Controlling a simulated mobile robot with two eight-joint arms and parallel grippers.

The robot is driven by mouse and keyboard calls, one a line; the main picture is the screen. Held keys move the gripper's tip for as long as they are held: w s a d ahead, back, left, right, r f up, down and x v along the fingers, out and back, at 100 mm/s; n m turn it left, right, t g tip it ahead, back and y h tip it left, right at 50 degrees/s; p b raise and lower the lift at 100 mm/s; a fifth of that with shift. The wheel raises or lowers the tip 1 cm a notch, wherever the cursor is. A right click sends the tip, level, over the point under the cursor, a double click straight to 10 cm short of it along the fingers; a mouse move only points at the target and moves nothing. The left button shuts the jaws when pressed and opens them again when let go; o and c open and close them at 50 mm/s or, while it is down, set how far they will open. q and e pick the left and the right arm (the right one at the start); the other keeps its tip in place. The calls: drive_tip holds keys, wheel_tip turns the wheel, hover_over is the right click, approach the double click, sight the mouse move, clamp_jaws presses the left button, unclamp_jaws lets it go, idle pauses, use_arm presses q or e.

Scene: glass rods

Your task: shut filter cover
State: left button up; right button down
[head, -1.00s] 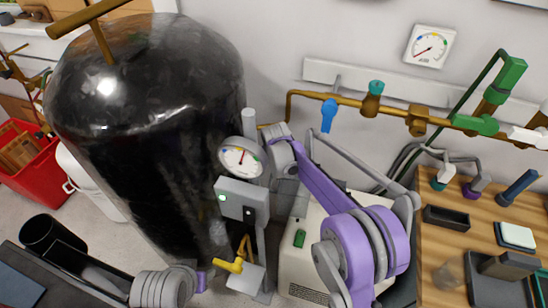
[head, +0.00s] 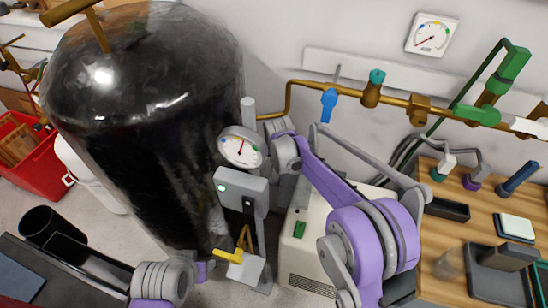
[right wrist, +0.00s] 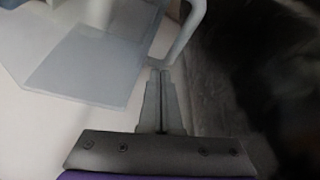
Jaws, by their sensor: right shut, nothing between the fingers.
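A cream machine housing (head: 308,250) with a green switch and a vent grille stands behind the post, partly covered by my right arm. I cannot clearly make out a filter cover on it in the head view. In the right wrist view a flat grey-blue panel (right wrist: 85,65), possibly the cover, lies at upper left over a pale surface. A pale curved bar (right wrist: 187,30) is just beyond the fingertips. My right gripper (right wrist: 162,72) is shut and empty, its tips near the bar's lower end; contact is unclear.
A large black tank (head: 150,130) fills the left. A post with a round gauge (head: 242,148) and grey box (head: 240,188) stands before the machine. A brass pipe (head: 350,97) runs along the wall. A wooden bench (head: 440,235) with small items is at right.

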sight(286, 178)
drive_tip(key=s+d+n, duration=0.1)
drive_tip(key=s+n, duration=0.1)
drive_tip(key=s+d+n+y+b, duration=0.1)
drive_tip(key=s+n, duration=0.2)
drive_tip(key=s+d+n+g+y+b, duration=0.1)
drive_tip(key=s+d+n, duration=0.1)
drive_tip(key=s, duration=0.1)
drive_tip(key=s+d+n+g+y, duration=0.1)
drive_tip(key=s+d+n+g, duration=0.1)
drive_tip(key=s+d+n, duration=0.2)
drive_tip(key=shift+s+d+n, duration=0.15)
drive_tip(key=shift+d+n, duration=1.55)
drive_tip(key=shift+d, duration=0.6)
